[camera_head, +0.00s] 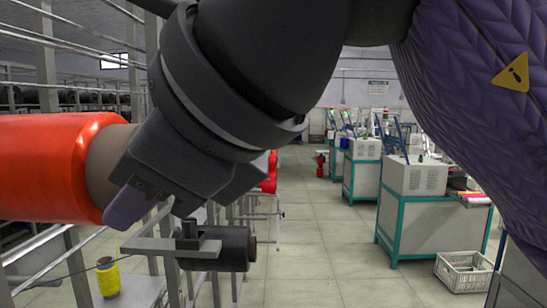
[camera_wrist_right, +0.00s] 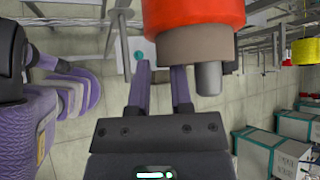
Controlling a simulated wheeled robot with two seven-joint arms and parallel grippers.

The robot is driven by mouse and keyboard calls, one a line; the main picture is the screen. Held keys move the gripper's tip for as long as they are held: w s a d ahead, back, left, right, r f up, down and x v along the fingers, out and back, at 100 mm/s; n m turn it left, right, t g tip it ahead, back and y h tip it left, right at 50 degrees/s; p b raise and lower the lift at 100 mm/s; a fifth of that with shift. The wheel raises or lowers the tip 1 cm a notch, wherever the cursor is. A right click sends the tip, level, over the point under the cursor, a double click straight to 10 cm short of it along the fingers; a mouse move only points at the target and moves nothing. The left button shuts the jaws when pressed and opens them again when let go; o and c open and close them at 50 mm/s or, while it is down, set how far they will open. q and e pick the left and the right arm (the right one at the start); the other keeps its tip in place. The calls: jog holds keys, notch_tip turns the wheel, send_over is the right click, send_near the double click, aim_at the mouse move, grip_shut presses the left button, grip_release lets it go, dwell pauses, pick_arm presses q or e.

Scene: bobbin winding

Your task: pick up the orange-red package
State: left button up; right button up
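The orange-red package (camera_head: 45,165) is a large shiny cylinder lying sideways at the left of the head view, with a grey-brown core end (camera_head: 103,160) facing right. In the right wrist view the package (camera_wrist_right: 195,14) is at the top, with its core (camera_wrist_right: 198,48) below. My right gripper (camera_head: 125,207) is beside the core end in the head view, and one purple finger shows. In the right wrist view my right gripper (camera_wrist_right: 162,72) has its two fingers apart, with nothing visible between them, close to the core's near edge. Contact cannot be told. My left gripper is not in view.
A dark cylindrical holder on a metal bracket (camera_head: 215,248) is below my right gripper. A yellow spool (camera_head: 107,277) stands at lower left among metal rack bars. White machines on teal frames (camera_head: 413,195) and a crate (camera_head: 464,271) stand right. The aisle floor (camera_head: 320,240) is clear.

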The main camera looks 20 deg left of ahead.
jog(key=shift+w+a+f, duration=0.1)
jog(key=shift+a+f, duration=0.25)
jog(key=shift+a, duration=0.15)
jog(key=shift+d, duration=0.1)
grip_shut()
dwell(0.9)
